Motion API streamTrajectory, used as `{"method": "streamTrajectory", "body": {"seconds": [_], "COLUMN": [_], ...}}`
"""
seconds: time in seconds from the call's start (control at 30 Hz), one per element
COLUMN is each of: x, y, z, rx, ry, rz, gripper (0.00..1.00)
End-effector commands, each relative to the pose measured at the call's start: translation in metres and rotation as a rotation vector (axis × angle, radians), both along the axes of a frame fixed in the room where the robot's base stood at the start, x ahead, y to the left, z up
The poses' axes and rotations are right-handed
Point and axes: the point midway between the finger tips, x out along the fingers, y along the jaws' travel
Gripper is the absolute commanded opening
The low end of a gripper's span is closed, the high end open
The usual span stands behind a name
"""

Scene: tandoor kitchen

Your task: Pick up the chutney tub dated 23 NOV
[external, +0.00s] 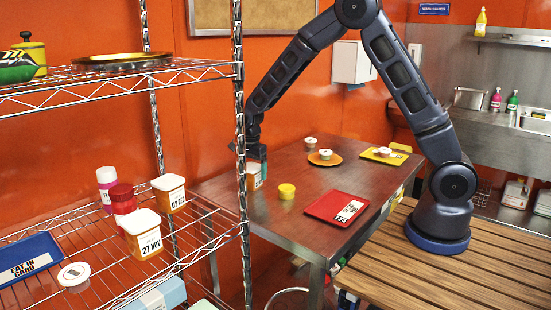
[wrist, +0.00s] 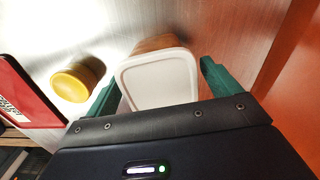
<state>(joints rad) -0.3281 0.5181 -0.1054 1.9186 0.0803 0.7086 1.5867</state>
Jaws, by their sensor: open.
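A tub with a white lid (wrist: 158,80) and orange-brown sides lies between the two green fingers of my gripper (wrist: 160,88), one on either side. The fingers are apart, and I cannot tell whether they touch it. In the external view this tub (external: 252,181) stands on the steel table, just below my gripper (external: 256,153), partly behind the rack post. Its label is too small and covered to read. Two similar tubs stand on the wire rack: one labelled 27 NOV (external: 143,238), and one (external: 170,195) whose date seems to read 02 DEC.
On the steel table (external: 230,190) are a yellow tub (external: 287,191), a red tray (external: 337,208), an orange plate (external: 325,159) and a yellow tray (external: 385,156). The yellow tub also shows left of the fingers in the wrist view (wrist: 77,80). The orange wall and rack post (external: 239,120) are close.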

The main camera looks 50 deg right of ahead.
Motion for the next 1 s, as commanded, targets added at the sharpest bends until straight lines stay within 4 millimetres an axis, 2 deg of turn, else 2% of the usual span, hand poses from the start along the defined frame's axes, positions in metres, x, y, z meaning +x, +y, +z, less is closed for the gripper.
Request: {"method": "streamTrajectory", "body": {"seconds": [0.1,0.3,0.37,0.57,0.6,0.87,1.0], "x": [0.0,0.0,0.0,0.0,0.0,0.0,0.001], "y": [0.0,0.0,0.0,0.0,0.0,0.0,0.0], "z": [-0.01,-0.011,-0.011,-0.011,-0.01,-0.007,0.007], "rx": [0.0,0.0,0.0,0.0,0.0,0.0,0.001], "ry": [0.001,0.0,0.0,0.0,-0.001,-0.001,-0.004], "rz": [0.0,0.0,0.0,0.0,0.0,0.0,0.0], "gripper": [0.89,0.89,0.79,0.4,0.38,0.38,0.38]}}
